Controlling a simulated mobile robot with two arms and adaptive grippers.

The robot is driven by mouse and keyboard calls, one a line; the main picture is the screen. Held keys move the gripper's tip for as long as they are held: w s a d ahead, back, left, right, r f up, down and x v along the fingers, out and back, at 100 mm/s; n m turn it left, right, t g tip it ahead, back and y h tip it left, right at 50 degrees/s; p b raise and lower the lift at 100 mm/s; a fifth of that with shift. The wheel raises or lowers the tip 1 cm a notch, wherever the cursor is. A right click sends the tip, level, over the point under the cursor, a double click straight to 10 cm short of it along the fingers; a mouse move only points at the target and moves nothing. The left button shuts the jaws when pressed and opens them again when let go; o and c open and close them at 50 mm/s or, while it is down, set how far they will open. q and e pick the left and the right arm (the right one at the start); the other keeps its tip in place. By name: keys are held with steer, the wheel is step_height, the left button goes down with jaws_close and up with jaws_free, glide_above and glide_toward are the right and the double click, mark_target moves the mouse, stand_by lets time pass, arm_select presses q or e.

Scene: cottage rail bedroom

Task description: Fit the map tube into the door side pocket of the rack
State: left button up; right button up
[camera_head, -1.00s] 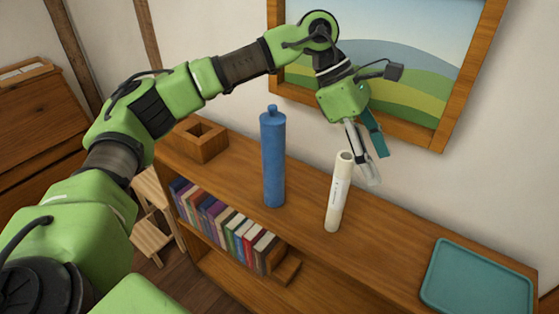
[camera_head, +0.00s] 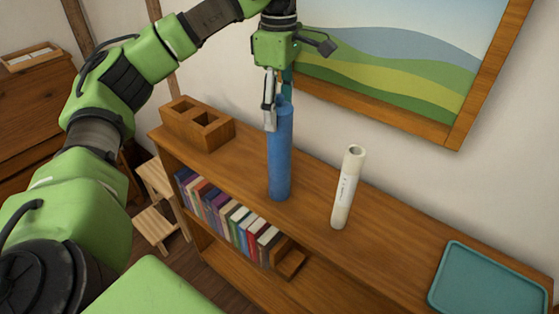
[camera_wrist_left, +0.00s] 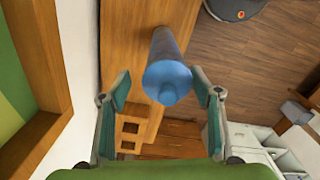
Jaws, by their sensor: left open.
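A white tube (camera_head: 347,188) with a label and an open top stands upright on the shelf top; it looks like the map tube. To its left stands a taller blue cylinder (camera_head: 280,160), upright. My left gripper (camera_head: 279,112) is open at the blue cylinder's upper end, pointing down. In the left wrist view the blue cylinder (camera_wrist_left: 168,80) lies between the spread fingers, with gaps at both sides. The wooden rack (camera_head: 185,132) with square pockets sits at the shelf's left end; it also shows in the left wrist view (camera_wrist_left: 143,130). My right gripper is out of view.
A teal tray (camera_head: 490,285) lies on the right end of the wooden bookshelf (camera_head: 310,208). Books (camera_head: 225,215) fill part of the shelf below. A framed picture (camera_head: 420,70) hangs on the wall close behind. The top is clear between white tube and tray.

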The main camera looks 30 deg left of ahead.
mark_target(280, 132)
arm_select(q)
steer(key=f, duration=0.1)
steer(key=f+p, duration=0.1)
steer(key=f, duration=0.1)
steer(key=f+p, duration=0.1)
steer(key=f, duration=0.1)
steer(key=shift+s+d+f, duration=0.1)
steer(key=shift+s+d, duration=0.25)
steer(key=shift+s, duration=0.05)
steer(key=shift+f, duration=0.35)
steer(key=c, duration=1.7)
steer(key=shift+o, duration=0.2)
steer(key=shift+w+r, duration=0.1)
